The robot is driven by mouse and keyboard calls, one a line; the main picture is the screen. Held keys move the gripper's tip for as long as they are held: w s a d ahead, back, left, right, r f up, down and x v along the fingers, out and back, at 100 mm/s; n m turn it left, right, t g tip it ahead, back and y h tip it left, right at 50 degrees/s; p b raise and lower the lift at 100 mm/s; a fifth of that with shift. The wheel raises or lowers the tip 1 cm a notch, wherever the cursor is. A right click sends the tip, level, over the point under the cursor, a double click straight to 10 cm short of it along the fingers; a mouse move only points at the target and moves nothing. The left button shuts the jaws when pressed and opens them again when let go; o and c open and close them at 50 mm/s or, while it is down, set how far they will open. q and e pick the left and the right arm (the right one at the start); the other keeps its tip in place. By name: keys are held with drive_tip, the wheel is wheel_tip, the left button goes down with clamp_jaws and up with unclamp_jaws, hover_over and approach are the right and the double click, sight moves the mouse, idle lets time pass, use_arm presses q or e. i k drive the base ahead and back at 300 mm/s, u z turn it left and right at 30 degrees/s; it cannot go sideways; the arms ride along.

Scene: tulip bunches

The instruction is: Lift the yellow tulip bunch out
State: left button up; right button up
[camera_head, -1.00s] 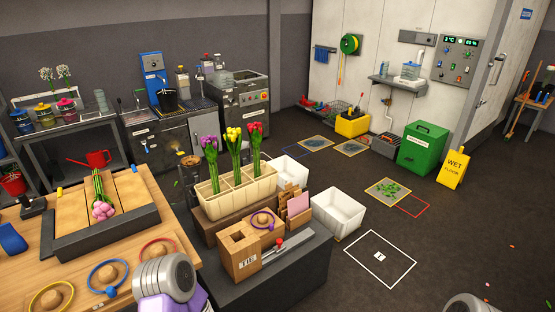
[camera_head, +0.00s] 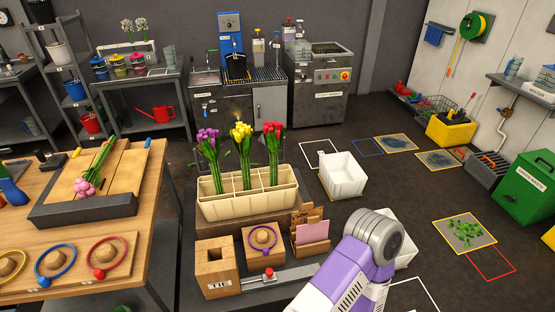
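The yellow tulip bunch (camera_head: 241,150) stands upright in the middle of a cream divided crate (camera_head: 248,207). A purple tulip bunch (camera_head: 210,150) stands to its left and a red tulip bunch (camera_head: 273,145) to its right, in the same crate. The lower stems are hidden by the crate's front wall. A purple and white arm of mine with a grey joint comes in at the bottom right, in front of the crate and to its right. Neither of my grippers shows.
A wooden block marked TIE (camera_head: 216,268), a block with a purple ring (camera_head: 263,240) and a card holder (camera_head: 310,233) stand before the crate. A white bin (camera_head: 343,176) is on the floor to the right. A workbench at left holds a pink bunch (camera_head: 90,177) and ringed knobs.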

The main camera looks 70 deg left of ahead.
sight(243, 135)
drive_tip(key=u, duration=0.75)
drive_tip(key=i, duration=1.1)
drive_tip(key=u, duration=1.55)
drive_tip(key=i, duration=0.15)
drive_tip(key=z, duration=0.1)
